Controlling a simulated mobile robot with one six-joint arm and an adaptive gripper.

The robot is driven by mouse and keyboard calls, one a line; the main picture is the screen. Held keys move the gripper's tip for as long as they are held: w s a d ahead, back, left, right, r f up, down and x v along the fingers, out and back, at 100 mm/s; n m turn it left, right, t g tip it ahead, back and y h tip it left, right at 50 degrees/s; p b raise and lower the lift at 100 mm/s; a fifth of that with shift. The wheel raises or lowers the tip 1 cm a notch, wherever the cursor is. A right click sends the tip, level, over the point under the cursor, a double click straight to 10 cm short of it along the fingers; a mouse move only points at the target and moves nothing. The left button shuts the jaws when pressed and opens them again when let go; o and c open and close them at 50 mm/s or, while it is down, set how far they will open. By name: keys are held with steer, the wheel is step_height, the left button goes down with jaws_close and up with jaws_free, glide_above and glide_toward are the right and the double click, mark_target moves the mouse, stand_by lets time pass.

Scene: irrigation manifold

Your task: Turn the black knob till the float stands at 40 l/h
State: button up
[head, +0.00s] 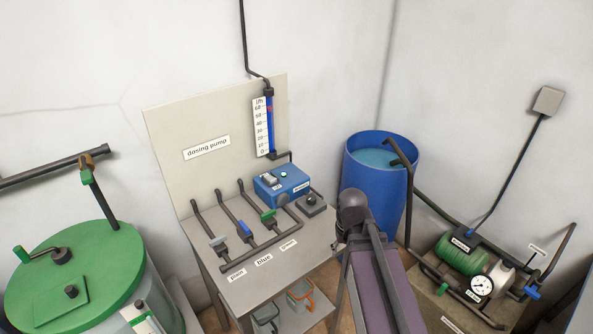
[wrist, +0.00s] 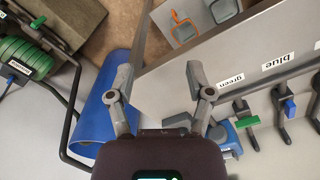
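The black knob (head: 310,201) sits on a small dark block at the right edge of the bench, beside the blue dosing pump (head: 282,185). The flow meter (head: 269,125) stands on the back panel, with a 0 to 60 l/h scale on its left. Its tube looks blue, and a small red mark, seemingly the float, shows high up near 60. My gripper (wrist: 158,72) is open and empty in the wrist view, its fingers spread over the bench's edge. I cannot make out the knob in the wrist view. My arm stands right of the knob in the head view.
Three valves, with grey, blue and green (head: 268,215) handles, stand on the bench (head: 245,287) left of the knob. A blue barrel (head: 357,175) stands behind on the right. A green-lidded tank (head: 105,255) is at left, a green motor pump (head: 462,255) at right.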

mark_target(312, 198)
steer(key=shift+o, duration=0.2)
steer(key=w+a+r+n+p, duration=0.1)
steer(key=w+a+r+n, duration=0.1)
steer(key=w, duration=0.8)
steer(key=w+a+r+n+p, duration=0.1)
steer(key=w+n, duration=0.3)
steer(key=w, duration=0.7)
steer(key=w+a+r+n+p, duration=0.2)
steer(key=w+a+n+p, duration=0.1)
steer(key=w, duration=0.7)
steer(key=shift+w+a+r+n, duration=0.2)
steer(key=shift+r+n, duration=0.15)
steer(key=shift+n, duration=0.25)
steer(key=shift+s+f, duration=0.1)
steer(key=shift+f, duration=0.1)
step_height(312, 198, down, 13)
steer(key=b, duration=1.3)
steer(key=shift+d+f, duration=0.1)
steer(key=shift+f, duration=0.1)
steer(key=c, duration=1.2)
